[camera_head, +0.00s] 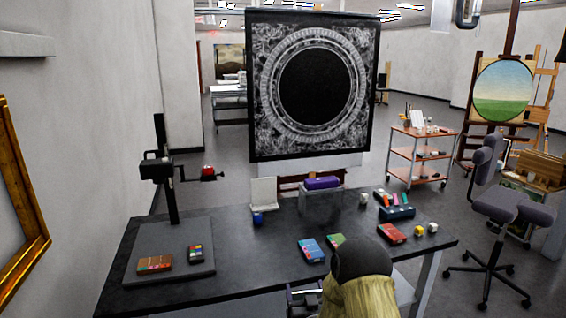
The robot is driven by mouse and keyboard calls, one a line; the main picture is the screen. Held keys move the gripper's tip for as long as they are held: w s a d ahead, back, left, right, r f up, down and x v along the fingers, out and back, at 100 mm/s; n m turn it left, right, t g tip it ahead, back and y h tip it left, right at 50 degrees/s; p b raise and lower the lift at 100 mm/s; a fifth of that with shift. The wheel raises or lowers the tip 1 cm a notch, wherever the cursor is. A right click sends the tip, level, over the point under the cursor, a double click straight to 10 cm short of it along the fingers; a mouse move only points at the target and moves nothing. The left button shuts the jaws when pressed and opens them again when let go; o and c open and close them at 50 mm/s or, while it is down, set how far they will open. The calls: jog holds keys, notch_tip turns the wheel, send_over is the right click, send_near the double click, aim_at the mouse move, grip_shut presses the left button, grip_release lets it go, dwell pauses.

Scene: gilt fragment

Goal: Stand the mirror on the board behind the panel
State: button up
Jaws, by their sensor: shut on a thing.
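A flat grey board (205,238) lies on the left of the dark table, with a black post and arm at its back. A small reddish-brown panel with coloured patches (154,264) lies on the board's front left. A small dark card with coloured squares (195,253) lies to its right. I cannot pick out the mirror for sure. A small white upright piece (263,192) stands at the table's back, off the board. My arm shows at the bottom as a black cap and tan link.
A blue ball (258,218), a clear box with a purple top (321,205), a red box (391,233) and small blocks stand on the table (262,262). A large dark ornate square (313,88) rises behind it. A gilt frame (25,215) edges the left; a chair (497,200) stands right.

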jog(key=s+d+f+m+h+p, duration=0.1)
jog(key=s+d+f+h+p, duration=0.1)
jog(key=s+d+f, duration=0.5)
notch_tip(320, 180, down, 4)
jog(key=shift+d+m+p, duration=0.3)
jog(key=shift+d+p, duration=0.55)
notch_tip(320, 180, up, 17)
jog(key=p, duration=1.7)
jog(key=shift+d, duration=0.1)
